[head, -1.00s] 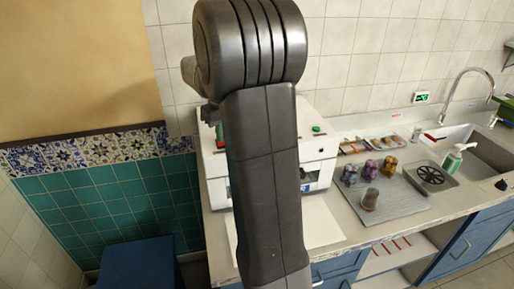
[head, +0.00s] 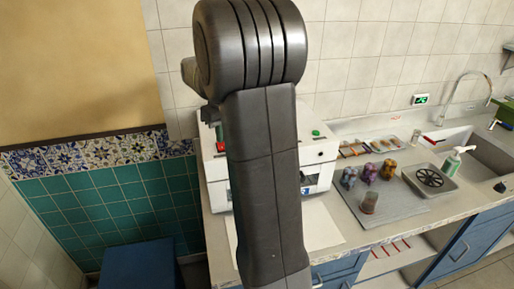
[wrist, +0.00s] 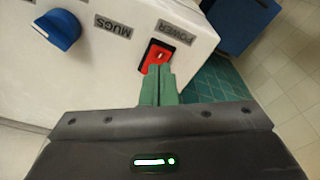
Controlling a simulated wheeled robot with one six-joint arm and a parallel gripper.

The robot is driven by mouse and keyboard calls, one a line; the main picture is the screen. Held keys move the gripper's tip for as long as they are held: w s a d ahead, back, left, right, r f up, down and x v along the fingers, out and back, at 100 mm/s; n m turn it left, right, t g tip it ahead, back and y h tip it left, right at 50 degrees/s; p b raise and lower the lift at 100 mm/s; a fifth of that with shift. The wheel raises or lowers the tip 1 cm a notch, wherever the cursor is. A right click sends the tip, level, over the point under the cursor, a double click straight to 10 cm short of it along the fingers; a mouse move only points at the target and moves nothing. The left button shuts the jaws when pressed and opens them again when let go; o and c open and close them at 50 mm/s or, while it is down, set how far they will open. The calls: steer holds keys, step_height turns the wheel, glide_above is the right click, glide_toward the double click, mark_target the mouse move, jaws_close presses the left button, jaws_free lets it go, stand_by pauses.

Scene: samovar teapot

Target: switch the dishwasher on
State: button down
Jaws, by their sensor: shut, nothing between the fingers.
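The white dishwasher (head: 215,170) stands on the counter, largely hidden behind my arm in the head view. In the wrist view its white panel (wrist: 100,75) carries a red rocker switch (wrist: 158,55) in a black frame, beside the label POWER. My gripper (wrist: 159,72) is shut and empty, with its green fingertips at the near end of the red switch. They overlap its edge in the picture; I cannot tell whether they touch or press it.
A blue knob (wrist: 58,30) sits beside the MUGS label on the same panel. Right of the dishwasher, a grey mat (head: 400,205) holds several cups, near a soap bottle (head: 453,160) and a sink (head: 480,150). A blue box-like piece (head: 140,265) stands on the floor at left.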

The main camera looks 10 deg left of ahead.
step_height(320, 180, up, 5)
steer(key=p, duration=0.3)
steer(key=shift+p, duration=0.4)
step_height(320, 180, down, 7)
steer(key=b, duration=0.6)
steer(key=shift+f, duration=0.1)
steer(key=shift+r, duration=0.3)
